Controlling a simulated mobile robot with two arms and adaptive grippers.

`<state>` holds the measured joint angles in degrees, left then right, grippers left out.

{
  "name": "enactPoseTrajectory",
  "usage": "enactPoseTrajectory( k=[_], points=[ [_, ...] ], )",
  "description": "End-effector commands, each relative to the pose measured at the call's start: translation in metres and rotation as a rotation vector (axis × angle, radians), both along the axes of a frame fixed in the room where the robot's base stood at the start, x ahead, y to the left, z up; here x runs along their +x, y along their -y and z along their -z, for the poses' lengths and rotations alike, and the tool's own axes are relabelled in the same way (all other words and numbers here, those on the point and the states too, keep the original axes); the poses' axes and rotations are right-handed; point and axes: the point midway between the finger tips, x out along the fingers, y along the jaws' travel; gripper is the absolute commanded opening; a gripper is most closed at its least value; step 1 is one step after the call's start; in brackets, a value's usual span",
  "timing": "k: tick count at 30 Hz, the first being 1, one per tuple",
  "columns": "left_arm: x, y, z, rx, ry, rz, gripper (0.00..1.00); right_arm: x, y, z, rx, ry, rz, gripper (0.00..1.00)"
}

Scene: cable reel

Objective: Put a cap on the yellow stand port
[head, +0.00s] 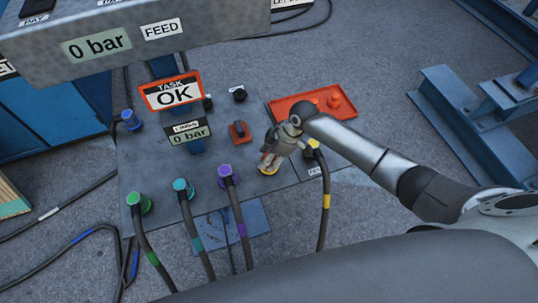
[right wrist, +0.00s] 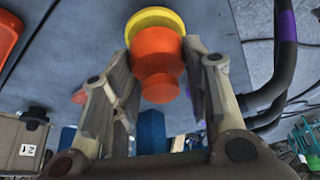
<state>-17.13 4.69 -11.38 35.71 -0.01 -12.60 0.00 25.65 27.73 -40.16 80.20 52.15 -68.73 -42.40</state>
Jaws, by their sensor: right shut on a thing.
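In the right wrist view, an orange cap (right wrist: 157,68) sits between the fingers of my right gripper (right wrist: 157,60). The gripper is shut on it. The cap's far end is against the yellow ring of the stand port (right wrist: 152,18), roughly in line with it; I cannot tell how firmly it is seated. In the head view, my right gripper (head: 268,158) is over the yellow port (head: 268,170) and hides most of the cap. My left gripper is not in view.
An orange tray (head: 283,108) holds more orange caps (head: 334,100). A yellow-banded cable (head: 325,200) stands right of the port. Purple (head: 226,172), teal (head: 182,187) and green (head: 138,200) cable connectors are at the left. A red switch (head: 239,130) is behind.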

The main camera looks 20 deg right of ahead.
Motion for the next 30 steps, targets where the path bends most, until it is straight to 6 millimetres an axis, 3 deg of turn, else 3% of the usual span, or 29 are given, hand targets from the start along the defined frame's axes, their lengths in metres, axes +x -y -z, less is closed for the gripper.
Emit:
enactPoseTrajectory(
  k=[26, 27, 30],
  points=[
    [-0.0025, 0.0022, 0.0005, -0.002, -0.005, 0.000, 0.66, 0.0002, -0.0005, 0.0065, 0.001, 0.000, 0.000, 0.18],
    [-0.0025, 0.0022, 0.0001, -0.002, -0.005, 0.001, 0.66, 0.0003, -0.0004, 0.0060, 0.001, 0.000, 0.000, 0.45],
    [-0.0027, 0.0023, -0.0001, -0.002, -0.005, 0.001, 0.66, 0.0002, -0.0005, 0.0056, 0.001, 0.000, 0.000, 0.58]
  ],
)
